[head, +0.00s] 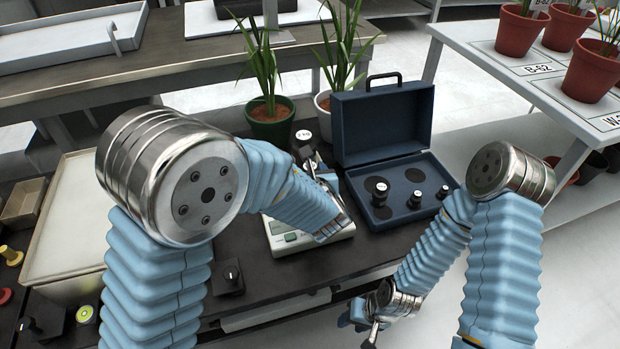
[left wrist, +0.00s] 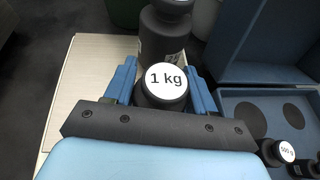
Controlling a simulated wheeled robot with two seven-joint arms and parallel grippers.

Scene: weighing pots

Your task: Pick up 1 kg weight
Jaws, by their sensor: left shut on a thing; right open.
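The 1 kg weight (left wrist: 165,85), dark with a round white label, sits between the two blue fingers of my left gripper (left wrist: 163,90) in the left wrist view. The gripper is shut on it. In the head view my left gripper (head: 318,168) is over the back of the pale scale (head: 285,243), and my forearm hides most of the held weight. A larger dark weight (left wrist: 168,35) stands just beyond it; its labelled top (head: 304,136) shows in the head view. My right gripper (head: 370,322) is open and empty, low at the bench's front.
An open blue case (head: 384,122) with several smaller black weights stands right of the scale. Plants in a green pot (head: 270,122) and a white pot (head: 323,103) stand behind. A pale tray (head: 75,225) lies at the left; a plant shelf (head: 490,50) is at the right.

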